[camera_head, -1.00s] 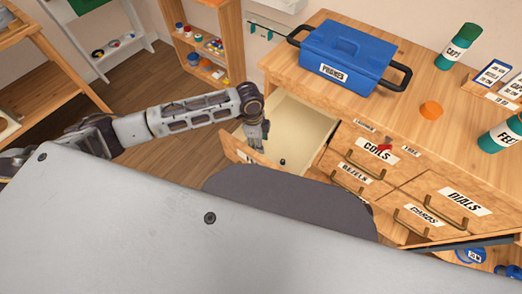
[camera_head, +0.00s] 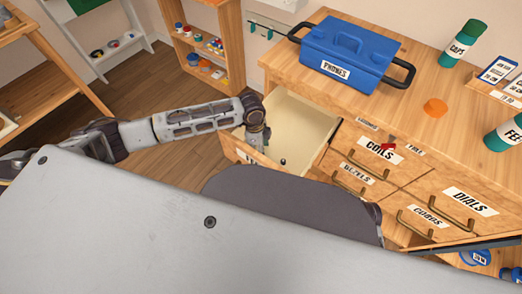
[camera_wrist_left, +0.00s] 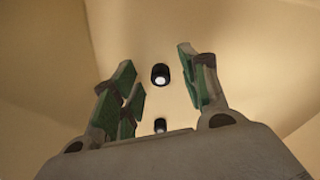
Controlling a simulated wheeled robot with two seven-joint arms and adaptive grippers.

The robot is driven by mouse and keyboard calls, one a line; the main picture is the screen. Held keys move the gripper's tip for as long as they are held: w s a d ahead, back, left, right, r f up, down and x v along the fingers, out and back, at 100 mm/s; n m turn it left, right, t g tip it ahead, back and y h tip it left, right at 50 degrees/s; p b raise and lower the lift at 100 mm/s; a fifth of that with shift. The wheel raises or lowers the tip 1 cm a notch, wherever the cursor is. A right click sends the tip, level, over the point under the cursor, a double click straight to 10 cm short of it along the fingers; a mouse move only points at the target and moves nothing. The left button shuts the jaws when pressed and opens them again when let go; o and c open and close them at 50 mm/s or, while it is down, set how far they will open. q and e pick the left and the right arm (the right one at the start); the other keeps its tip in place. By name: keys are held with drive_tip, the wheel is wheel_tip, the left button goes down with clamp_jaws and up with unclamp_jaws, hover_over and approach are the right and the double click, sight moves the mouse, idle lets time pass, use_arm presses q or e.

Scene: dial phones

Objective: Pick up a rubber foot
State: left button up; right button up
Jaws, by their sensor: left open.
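Two small black rubber feet lie in an open, pale-lined drawer (camera_head: 302,122). In the left wrist view one rubber foot (camera_wrist_left: 160,74) with a light centre sits between the fingertips, apart from both. The second rubber foot (camera_wrist_left: 160,125) is nearer the palm, partly cut off by the gripper body. In the head view one rubber foot (camera_head: 283,161) shows on the drawer floor, and the other is hidden. My left gripper (camera_wrist_left: 155,61) is open and empty, with green-padded fingers pointing into the drawer. It also shows in the head view (camera_head: 259,140), near the drawer's front. My right gripper is not visible.
The drawer walls close in around the left gripper. The wooden cabinet top holds a blue PHONES box (camera_head: 350,50), an orange piece (camera_head: 435,108) and a green CAPS bottle (camera_head: 463,44). Closed labelled drawers, such as COILS (camera_head: 380,150), lie to the right.

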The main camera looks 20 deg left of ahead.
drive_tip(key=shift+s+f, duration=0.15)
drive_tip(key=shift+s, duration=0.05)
use_arm(q)
drive_tip(key=c, duration=0.8)
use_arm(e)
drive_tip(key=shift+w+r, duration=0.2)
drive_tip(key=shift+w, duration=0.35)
use_arm(q)
drive_tip(key=shift+r, duration=0.1)
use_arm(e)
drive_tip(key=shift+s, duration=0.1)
use_arm(q)
drive_tip(key=shift+r, duration=0.5)
wheel_tip(320, 180, up, 7)
drive_tip(key=p, duration=0.2)
drive_tip(key=shift+p, duration=0.35)
drive_tip(key=shift+r, duration=0.9)
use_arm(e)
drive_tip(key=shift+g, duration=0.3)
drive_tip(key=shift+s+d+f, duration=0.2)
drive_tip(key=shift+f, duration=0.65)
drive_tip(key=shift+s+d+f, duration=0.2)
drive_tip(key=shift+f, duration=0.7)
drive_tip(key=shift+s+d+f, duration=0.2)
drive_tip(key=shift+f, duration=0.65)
use_arm(q)
drive_tip(key=shift+r, duration=0.1)
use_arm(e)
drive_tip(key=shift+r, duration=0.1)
